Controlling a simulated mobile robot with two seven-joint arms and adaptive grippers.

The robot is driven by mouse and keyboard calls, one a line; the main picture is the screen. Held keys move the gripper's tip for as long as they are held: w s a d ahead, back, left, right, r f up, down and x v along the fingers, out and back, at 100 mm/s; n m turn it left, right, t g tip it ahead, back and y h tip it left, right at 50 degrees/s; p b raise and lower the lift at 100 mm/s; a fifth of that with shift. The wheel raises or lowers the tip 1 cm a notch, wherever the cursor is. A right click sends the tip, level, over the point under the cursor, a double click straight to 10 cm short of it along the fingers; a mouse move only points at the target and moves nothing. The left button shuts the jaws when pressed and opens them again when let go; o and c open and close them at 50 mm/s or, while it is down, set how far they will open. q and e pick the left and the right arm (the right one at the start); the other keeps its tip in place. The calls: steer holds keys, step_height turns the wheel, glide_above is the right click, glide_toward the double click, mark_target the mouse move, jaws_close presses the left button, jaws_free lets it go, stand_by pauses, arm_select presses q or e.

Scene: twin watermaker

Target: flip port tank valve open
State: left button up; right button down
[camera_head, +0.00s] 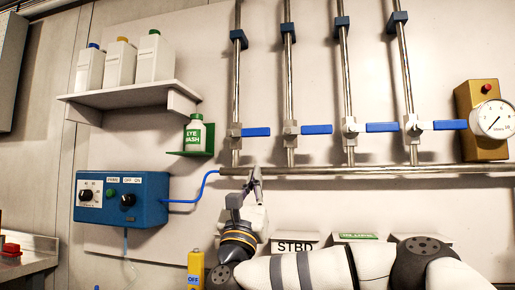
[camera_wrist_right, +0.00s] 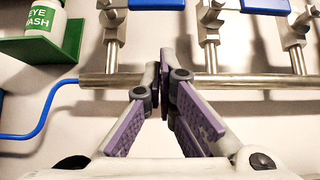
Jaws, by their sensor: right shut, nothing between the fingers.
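Several valves with blue lever handles sit on vertical pipes, all levers pointing right, level. The leftmost valve lever (camera_head: 256,132) and the second valve lever (camera_head: 317,129) are nearest my right gripper. I cannot tell from labels which one is the port tank valve; a sign reads STBD (camera_head: 296,245), and a white label left of it is partly hidden behind my gripper. My right gripper (camera_head: 255,176) is shut and empty, pointing up, in front of the horizontal pipe and below the leftmost lever. In the wrist view its fingertips (camera_wrist_right: 161,72) meet before the pipe. My left gripper is not in view.
A horizontal pipe (camera_head: 400,169) runs below the valves. A blue control box (camera_head: 122,199) with a blue cable, a green shelf with an eye wash bottle (camera_head: 195,134), and a white shelf (camera_head: 135,95) with jugs are left. A gauge (camera_head: 492,119) is right.

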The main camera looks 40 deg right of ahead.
mark_target(247, 133)
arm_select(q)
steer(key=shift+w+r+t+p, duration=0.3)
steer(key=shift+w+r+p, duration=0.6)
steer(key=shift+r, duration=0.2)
arm_select(e)
step_height(247, 133, up, 6)
steer(key=w+d, duration=0.1)
steer(key=shift+w+d, duration=0.3)
steer(key=shift+d, duration=0.05)
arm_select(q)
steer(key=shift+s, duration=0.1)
arm_select(e)
steer(key=shift+r, duration=0.1)
